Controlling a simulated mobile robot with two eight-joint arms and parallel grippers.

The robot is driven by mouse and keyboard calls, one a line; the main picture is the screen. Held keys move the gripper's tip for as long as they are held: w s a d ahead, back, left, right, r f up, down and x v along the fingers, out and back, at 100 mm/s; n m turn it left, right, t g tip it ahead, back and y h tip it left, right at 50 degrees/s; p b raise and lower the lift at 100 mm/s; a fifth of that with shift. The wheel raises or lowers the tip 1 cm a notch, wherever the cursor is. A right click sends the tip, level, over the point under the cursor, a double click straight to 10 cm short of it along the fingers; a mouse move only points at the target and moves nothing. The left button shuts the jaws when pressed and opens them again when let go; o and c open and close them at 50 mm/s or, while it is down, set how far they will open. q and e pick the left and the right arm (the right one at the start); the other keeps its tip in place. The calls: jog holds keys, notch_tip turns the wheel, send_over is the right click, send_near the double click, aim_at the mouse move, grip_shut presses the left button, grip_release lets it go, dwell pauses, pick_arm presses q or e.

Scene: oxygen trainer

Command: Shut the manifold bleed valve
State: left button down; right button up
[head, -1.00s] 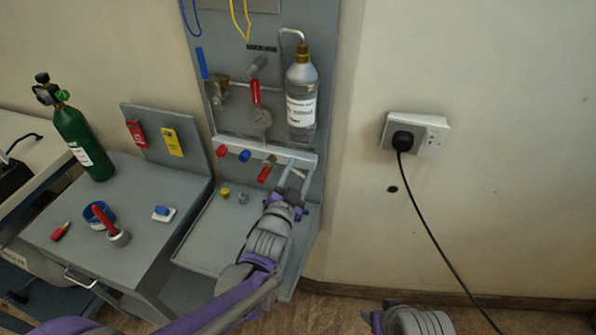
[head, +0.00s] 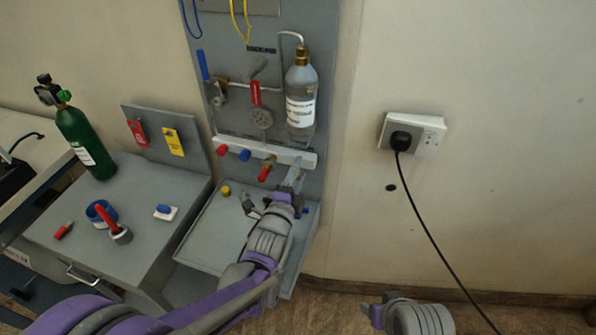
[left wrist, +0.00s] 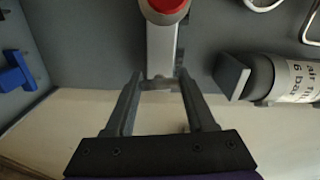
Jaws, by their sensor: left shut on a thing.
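The manifold is a pale rail (head: 225,147) across the lower panel, with red, blue and brass-and-red valve handles. My left gripper (head: 295,178) is at the rail's right end, below the bottle. My right gripper (head: 372,313) is only partly visible at the bottom.
A labelled bottle (head: 301,100) is just above my left gripper. A grey shelf (head: 205,245) lies below the rail. At left, a workbench (head: 155,195) holds a green cylinder (head: 85,140). A plugged cord (head: 430,235) hangs at right, beside bare wall.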

pick_arm(q)
jog(key=shift+m, duration=0.7)
jog(key=shift+c, duration=1.2)
grip_release()
jog(key=v, duration=1)
jog(key=shift+s+a, duration=0.15)
jog(key=shift+s, duration=0.25)
